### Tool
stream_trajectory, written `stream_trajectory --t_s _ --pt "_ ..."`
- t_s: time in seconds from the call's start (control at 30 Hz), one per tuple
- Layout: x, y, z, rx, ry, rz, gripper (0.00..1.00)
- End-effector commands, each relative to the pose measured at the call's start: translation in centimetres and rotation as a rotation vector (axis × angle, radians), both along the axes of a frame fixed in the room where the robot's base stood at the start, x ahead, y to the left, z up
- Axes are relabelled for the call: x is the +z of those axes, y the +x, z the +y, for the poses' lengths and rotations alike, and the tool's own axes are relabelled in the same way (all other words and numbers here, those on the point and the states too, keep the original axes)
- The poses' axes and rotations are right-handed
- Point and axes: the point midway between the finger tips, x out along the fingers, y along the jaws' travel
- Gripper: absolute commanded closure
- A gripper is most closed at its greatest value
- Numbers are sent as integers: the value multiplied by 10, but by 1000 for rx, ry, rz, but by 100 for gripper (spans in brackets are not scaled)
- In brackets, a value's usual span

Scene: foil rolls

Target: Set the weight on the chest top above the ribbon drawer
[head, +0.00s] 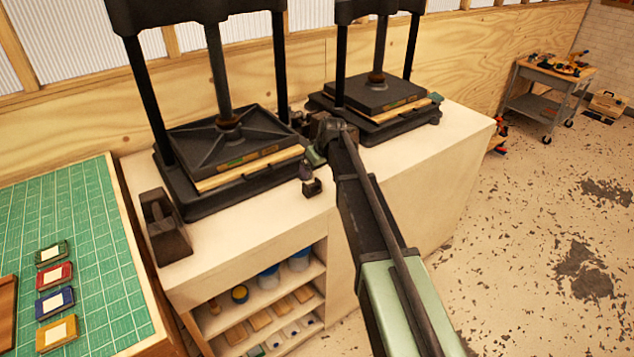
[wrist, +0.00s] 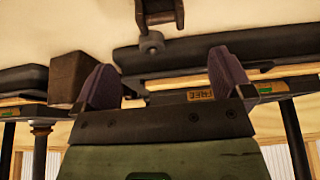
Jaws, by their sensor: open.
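My gripper (head: 306,167) is low over the cream bench top between the two presses; in the wrist view its two purple-grey fingers (wrist: 166,78) are apart with nothing held between them. The wrist picture appears upside down. A small dark bracket-like piece with a round knob (wrist: 152,34) stands just ahead of the fingers; a small dark piece near the fingertips in the head view (head: 312,187) looks like the same one. A larger dark block (head: 168,238) stands at the bench's left end. I cannot tell which is the weight. No ribbon drawer or chest is identifiable.
Two black presses, left (head: 232,150) and right (head: 375,98), stand on the bench (head: 440,165). A brown block (wrist: 80,78) shows beside a finger. A green mat (head: 95,225) with several coloured pieces lies left. Open shelves (head: 265,318) hold jars. The right bench end is clear.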

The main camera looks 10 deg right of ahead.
Motion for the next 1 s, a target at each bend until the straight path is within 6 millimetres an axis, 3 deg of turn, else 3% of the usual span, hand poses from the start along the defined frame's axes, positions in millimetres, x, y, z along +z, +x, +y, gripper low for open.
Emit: stream_trajectory --t_s 0.3,0.5,0.77,1.0 --pt "-55 17 7 -4 1 2 2" --pt "-56 19 9 -5 1 3 2" --pt "-104 33 15 -4 1 2 2" --pt "-101 34 16 -5 1 3 2"
